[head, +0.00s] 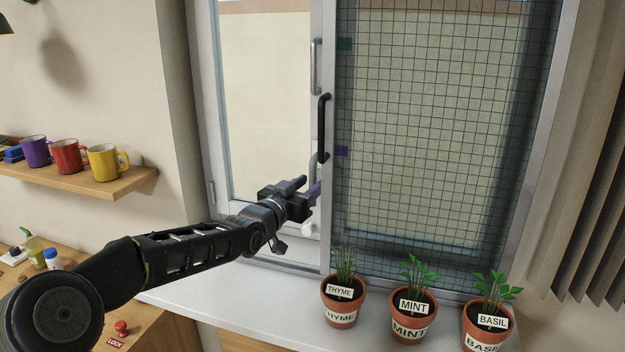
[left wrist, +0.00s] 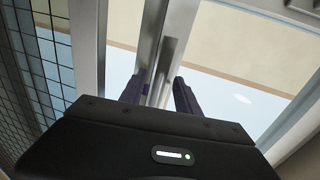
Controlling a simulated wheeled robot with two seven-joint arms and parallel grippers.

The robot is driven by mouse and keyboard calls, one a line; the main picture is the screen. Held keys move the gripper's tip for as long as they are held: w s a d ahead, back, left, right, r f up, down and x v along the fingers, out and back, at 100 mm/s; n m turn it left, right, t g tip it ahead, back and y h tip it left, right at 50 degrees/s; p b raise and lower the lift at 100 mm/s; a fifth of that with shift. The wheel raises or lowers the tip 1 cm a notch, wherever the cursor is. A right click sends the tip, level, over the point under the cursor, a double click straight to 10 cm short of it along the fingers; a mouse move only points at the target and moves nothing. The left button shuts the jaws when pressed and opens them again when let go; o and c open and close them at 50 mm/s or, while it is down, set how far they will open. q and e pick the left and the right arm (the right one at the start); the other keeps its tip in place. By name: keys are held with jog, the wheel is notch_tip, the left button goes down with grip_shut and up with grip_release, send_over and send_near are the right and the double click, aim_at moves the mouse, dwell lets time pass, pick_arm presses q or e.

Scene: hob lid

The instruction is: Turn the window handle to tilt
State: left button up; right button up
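The window has a light sash (head: 222,120) on the left, with a pale grey handle (head: 312,168) low on its right-hand stile. My right gripper is out of view.
A mesh screen (head: 430,130) with a black pull (head: 323,128) stands right of the handle. A grey bar (head: 315,66) is higher up. Potted thyme (head: 342,307), mint (head: 407,325) and basil (head: 486,330) stand on the sill (head: 230,290). Mugs (head: 67,156) sit on a shelf at left.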

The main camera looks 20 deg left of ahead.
pick_arm(q)
jog(key=shift+x, duration=0.85)
jog(key=shift+c, duration=0.5)
grip_shut()
dwell(0.3)
